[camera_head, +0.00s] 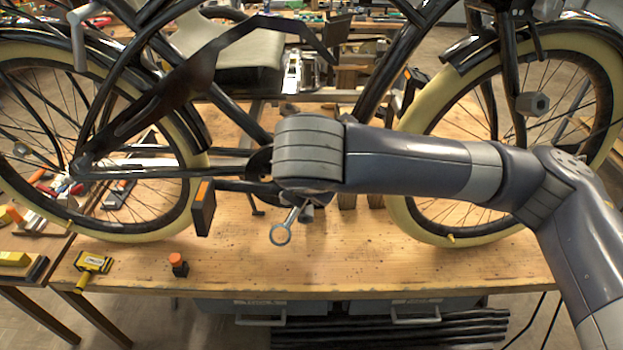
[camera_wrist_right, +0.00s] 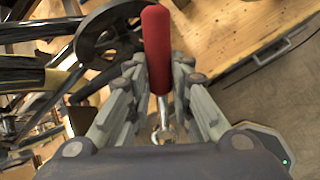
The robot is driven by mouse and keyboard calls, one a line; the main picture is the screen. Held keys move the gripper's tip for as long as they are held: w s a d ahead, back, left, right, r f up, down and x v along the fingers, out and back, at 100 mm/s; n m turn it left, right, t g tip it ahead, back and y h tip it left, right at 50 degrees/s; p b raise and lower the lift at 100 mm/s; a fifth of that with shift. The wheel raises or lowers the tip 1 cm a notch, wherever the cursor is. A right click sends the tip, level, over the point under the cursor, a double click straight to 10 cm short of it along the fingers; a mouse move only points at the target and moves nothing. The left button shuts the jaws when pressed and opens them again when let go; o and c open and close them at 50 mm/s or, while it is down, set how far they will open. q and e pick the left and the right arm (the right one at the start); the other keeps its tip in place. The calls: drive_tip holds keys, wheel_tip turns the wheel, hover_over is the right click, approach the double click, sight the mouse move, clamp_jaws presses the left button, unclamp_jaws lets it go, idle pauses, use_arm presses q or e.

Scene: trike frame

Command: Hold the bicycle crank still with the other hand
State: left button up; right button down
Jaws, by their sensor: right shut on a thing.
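My right gripper (camera_wrist_right: 158,72) is shut on a red-handled wrench (camera_wrist_right: 157,45) in the right wrist view. The red handle sticks out past the fingers, and the metal end lies between them. The wrench's ring end (camera_head: 281,234) shows below my right wrist in the head view, where the gripper is hidden. A pedal with an orange reflector (camera_head: 204,208) hangs left of my wrist. The bicycle crank is mostly hidden behind my wrist in the head view. A black round part, apparently the crank area (camera_wrist_right: 104,37), is left of the handle in the wrist view. My left gripper is not in view.
The bicycle stands on a wooden workbench (camera_head: 350,265), with its rear wheel (camera_head: 160,230) left and front wheel (camera_head: 470,235) right. A yellow tool (camera_head: 93,262) and an orange-topped black item (camera_head: 178,264) lie at the front left. The front middle of the bench is clear.

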drive_tip(key=shift+w+r+g+p, duration=0.3)
drive_tip(key=shift+w+g+p, duration=0.25)
drive_tip(key=shift+g+p, duration=0.4)
drive_tip(key=shift+w+r+g+p, duration=0.3)
drive_tip(key=shift+w+g+p, duration=0.35)
drive_tip(key=shift+p, duration=0.4)
drive_tip(key=g+p, duration=0.1)
drive_tip(key=p, duration=0.1)
drive_tip(key=g+p, duration=0.1)
drive_tip(key=p, duration=0.2)
drive_tip(key=shift+w, duration=0.4)
drive_tip(key=shift+w+f+g, duration=0.1)
drive_tip(key=shift+w+g, duration=0.2)
drive_tip(key=shift+g, duration=0.35)
drive_tip(key=shift+w+f+g, duration=0.1)
drive_tip(key=shift+w+g, duration=0.15)
drive_tip(key=shift+g, duration=0.4)
drive_tip(key=s+d+f+m+b, duration=0.5)
drive_tip(key=d+f+m+b, duration=0.2)
drive_tip(key=m, duration=0.7)
drive_tip(key=s+d+f+m+b, duration=0.5)
drive_tip(key=d+m, duration=0.7)
drive_tip(key=m, duration=0.3)
drive_tip(key=f+b, duration=0.1)
drive_tip(key=b, duration=0.1)
drive_tip(key=shift+f+b, duration=0.3)
drive_tip(key=shift+f, duration=0.05)
